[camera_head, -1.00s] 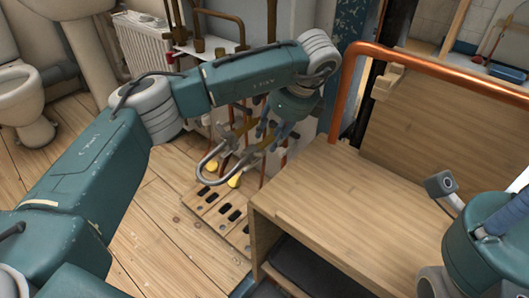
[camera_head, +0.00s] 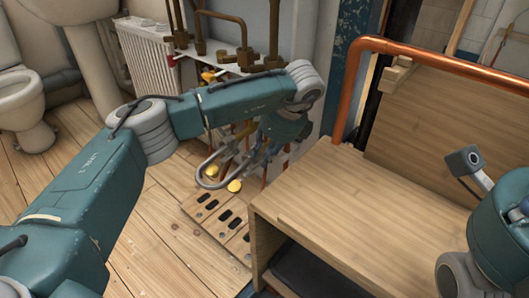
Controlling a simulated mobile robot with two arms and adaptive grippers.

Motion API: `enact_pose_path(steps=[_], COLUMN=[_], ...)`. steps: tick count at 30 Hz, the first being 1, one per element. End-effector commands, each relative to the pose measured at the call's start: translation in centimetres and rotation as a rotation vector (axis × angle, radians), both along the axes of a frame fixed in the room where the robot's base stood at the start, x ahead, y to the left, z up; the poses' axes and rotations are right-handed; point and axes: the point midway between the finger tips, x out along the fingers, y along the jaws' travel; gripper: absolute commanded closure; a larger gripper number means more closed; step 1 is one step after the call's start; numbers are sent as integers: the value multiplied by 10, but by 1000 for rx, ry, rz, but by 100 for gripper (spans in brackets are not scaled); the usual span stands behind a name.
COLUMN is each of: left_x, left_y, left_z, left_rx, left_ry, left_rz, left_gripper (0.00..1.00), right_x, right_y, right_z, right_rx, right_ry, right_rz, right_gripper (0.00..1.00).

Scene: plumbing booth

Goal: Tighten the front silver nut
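My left gripper (camera_head: 262,152) hangs beneath the end of my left arm, among the pipes behind the wooden bench. A curved silver pipe (camera_head: 207,163) shows just left of it, bent in a U shape. Yellow knobs (camera_head: 235,186) sit low by the pipes. I cannot make out the front silver nut; it is too small or hidden by my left arm and gripper. I cannot tell whether the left gripper's fingers are open or shut, or whether they touch anything. Part of my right arm shows at the lower right, but its gripper fingers are not visible.
The wooden bench (camera_head: 330,205) fills the centre right, with a copper pipe (camera_head: 430,58) arching above its back. A slotted wooden board (camera_head: 215,217) lies on the floor left of it. Brass pipes (camera_head: 240,55), a radiator (camera_head: 148,58) and a toilet (camera_head: 22,103) stand behind.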

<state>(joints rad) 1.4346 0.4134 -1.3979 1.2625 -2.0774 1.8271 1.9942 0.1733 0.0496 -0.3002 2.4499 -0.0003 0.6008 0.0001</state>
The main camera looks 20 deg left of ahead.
Motion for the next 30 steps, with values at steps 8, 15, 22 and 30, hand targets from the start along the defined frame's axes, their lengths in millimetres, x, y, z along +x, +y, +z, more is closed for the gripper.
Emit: enact_pose_path(steps=[8,15,22,30], left_x=[4,4,4,2], left_y=[-6,-7,-7,-6], left_z=[0,-1,-1,-2], left_rx=[62,112,110,113], left_ry=[-40,-67,-65,-58], left_rz=[-4,1,-1,0], left_gripper=[100,100,64,64], right_x=[-1,1,3,2], right_y=[0,-1,-1,0], right_z=[2,-2,-3,-2], right_rx=[2,3,3,-4], right_ry=[-2,10,16,10], right_rz=[1,2,1,-1], right_gripper=[100,100,100,100])
